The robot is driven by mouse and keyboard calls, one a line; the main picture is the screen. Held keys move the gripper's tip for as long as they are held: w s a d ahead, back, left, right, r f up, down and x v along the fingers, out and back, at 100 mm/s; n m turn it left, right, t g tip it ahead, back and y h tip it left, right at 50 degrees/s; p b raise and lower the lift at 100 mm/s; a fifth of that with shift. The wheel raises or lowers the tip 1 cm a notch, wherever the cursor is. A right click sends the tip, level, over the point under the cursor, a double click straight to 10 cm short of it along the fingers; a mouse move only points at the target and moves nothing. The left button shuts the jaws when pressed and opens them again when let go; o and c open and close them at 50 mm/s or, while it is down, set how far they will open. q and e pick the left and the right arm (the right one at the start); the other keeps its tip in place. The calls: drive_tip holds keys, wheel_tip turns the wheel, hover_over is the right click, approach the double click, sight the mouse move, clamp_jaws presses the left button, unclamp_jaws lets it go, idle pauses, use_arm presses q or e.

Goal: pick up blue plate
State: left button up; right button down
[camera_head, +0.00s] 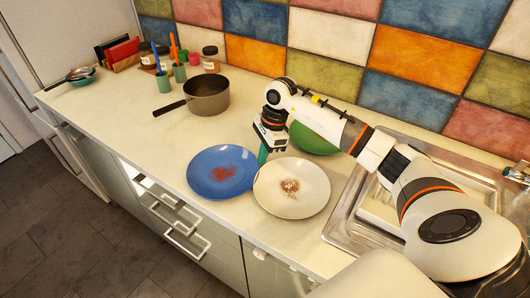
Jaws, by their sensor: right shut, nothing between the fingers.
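The blue plate (208,183) lies flat on the counter with a reddish patch of crumbs in its middle. My right gripper (263,153) is shut and empty. It points down beyond the plates, to the right of the blue plate's upper rim and apart from it as far as I can see. A narrow green piece shows at its tip; I cannot tell what it is. My left gripper is not in the picture.
A white plate (308,207) with brownish crumbs sits right beside the blue plate. A green bowl or plate (310,142) is partly hidden behind my right arm. A grey pot (207,100) stands behind left, the sink (345,228) is at right.

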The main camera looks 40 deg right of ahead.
sight(232, 175)
drive_tip(key=a+b, duration=0.1)
drive_tip(key=a, duration=0.1)
drive_tip(key=w+a+b, duration=0.1)
drive_tip(key=a, duration=0.2)
drive_tip(key=w+a+b, duration=0.1)
drive_tip(key=a, duration=0.2)
drive_tip(key=shift+a, duration=0.3)
drive_tip(key=shift+s, duration=0.1)
